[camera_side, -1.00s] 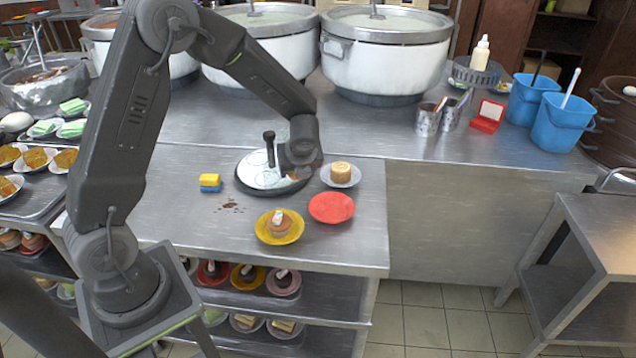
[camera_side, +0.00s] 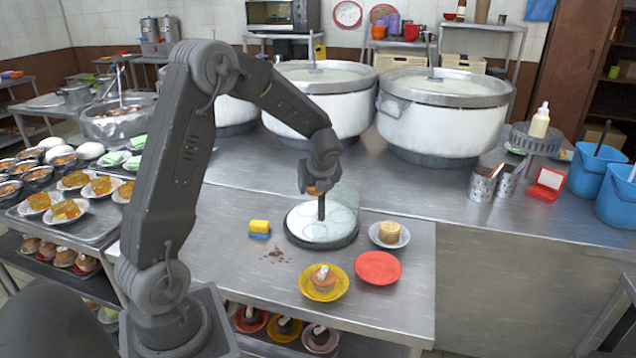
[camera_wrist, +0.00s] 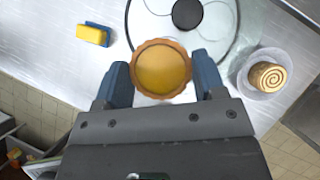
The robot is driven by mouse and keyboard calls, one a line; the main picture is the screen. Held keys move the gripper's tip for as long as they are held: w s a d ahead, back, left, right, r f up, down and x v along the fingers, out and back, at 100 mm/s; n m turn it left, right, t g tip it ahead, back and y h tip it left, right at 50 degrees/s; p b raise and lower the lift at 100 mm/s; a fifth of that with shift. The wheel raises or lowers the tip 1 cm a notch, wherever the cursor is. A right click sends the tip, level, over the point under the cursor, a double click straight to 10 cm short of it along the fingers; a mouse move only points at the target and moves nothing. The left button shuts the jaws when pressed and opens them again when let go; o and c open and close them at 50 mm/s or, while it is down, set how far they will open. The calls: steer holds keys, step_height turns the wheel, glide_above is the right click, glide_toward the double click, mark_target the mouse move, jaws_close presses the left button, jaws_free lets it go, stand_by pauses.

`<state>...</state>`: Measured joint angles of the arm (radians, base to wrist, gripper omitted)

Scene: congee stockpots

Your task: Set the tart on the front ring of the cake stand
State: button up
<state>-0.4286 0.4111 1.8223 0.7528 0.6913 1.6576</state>
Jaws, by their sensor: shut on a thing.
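My gripper (camera_wrist: 161,72) is shut on the tart (camera_wrist: 162,68), a round golden tart with a brown crust, its sides between the two fingers. In the side view, my gripper (camera_side: 318,186) is above the cake stand, and only a bit of the orange tart (camera_side: 313,191) shows under it. The cake stand (camera_side: 322,241) has a dark round base, a pale top with ring outlines and a dark central post. In the wrist view, the stand (camera_wrist: 222,45) lies beyond the tart, with its dark round knob (camera_wrist: 187,14) at the top edge. The tart hides part of the stand.
A swiss roll on a white plate (camera_side: 389,235) stands right of the stand. A red plate (camera_side: 378,268) and a yellow plate (camera_side: 324,283) with a cupcake are in front. A yellow-blue sponge (camera_side: 259,229) lies left. Large pots (camera_side: 440,118) stand behind.

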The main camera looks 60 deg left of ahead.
mark_target(314, 230)
steer(key=shift+f, duration=6.15)
steer(key=shift+f, duration=0.55)
steer(key=o, duration=1)
steer(key=shift+s+d+f, duration=0.1)
steer(key=shift+s+f, duration=0.05)
steer(key=c, duration=0.3)
steer(key=shift+d, duration=0.1)
steer(key=shift+v, duration=1.55)
steer(key=shift+d+r, duration=0.15)
steer(key=shift+r, duration=0.35)
steer(key=shift+d+r, duration=0.2)
steer(key=shift+r, duration=0.3)
